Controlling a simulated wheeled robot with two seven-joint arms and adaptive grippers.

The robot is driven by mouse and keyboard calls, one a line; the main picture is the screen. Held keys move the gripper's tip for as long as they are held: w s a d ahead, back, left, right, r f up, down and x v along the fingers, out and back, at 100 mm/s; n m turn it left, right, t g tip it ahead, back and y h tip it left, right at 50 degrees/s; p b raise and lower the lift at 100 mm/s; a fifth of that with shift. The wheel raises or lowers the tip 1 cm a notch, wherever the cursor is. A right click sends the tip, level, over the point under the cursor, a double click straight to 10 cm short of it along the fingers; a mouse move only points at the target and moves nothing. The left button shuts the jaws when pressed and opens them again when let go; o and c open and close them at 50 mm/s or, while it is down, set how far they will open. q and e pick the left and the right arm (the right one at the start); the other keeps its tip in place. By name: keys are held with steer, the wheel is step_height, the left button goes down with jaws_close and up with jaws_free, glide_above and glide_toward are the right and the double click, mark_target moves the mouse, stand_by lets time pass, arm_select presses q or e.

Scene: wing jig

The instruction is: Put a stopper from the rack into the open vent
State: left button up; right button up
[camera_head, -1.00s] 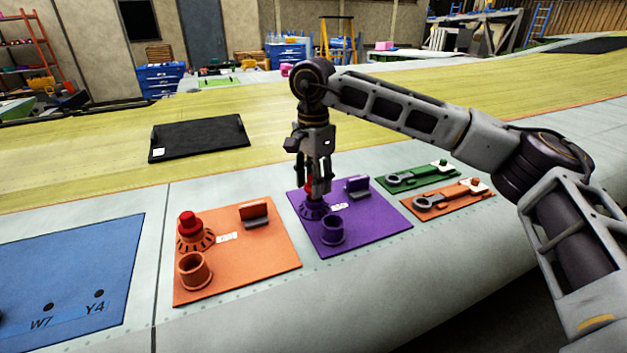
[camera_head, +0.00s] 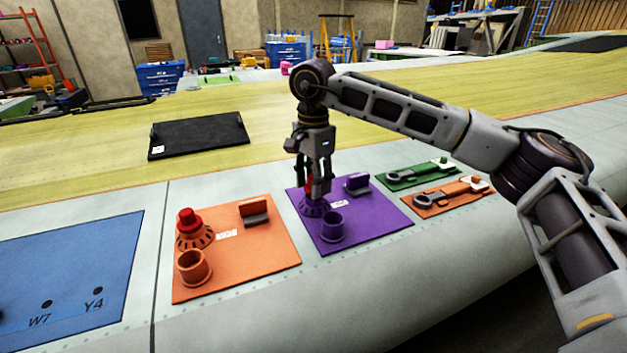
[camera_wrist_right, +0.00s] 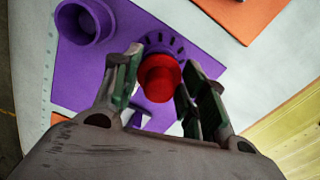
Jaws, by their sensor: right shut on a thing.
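My right gripper (camera_head: 314,190) points straight down over the purple plate (camera_head: 378,221). It is shut on a red stopper (camera_wrist_right: 160,77), which shows between its two fingers in the right wrist view. The stopper is at a purple slotted round base (camera_head: 311,208); I cannot tell whether it is seated or slightly raised. An open purple tube (camera_head: 332,229) stands empty-looking in front of that base. On the orange plate (camera_head: 262,262), another red stopper (camera_head: 187,218) sits on an orange slotted base (camera_head: 194,238), behind an open orange tube (camera_head: 193,269). My left gripper is out of view.
A purple upright bracket (camera_head: 357,184) is right of my gripper. An orange bracket (camera_head: 254,212) stands on the orange plate. Green (camera_head: 403,177) and orange (camera_head: 440,198) plates with wrench-like tools lie farther right. A black panel (camera_head: 200,137) lies behind on the wing.

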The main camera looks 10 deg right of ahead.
steer(key=shift+f+b, duration=0.4)
steer(key=shift+f, duration=0.25)
stand_by(0.4)
steer(key=o, duration=1.1)
steer(key=shift+r+p, duration=3.4)
steer(key=shift+r, duration=1.95)
steer(key=shift+r, duration=0.1)
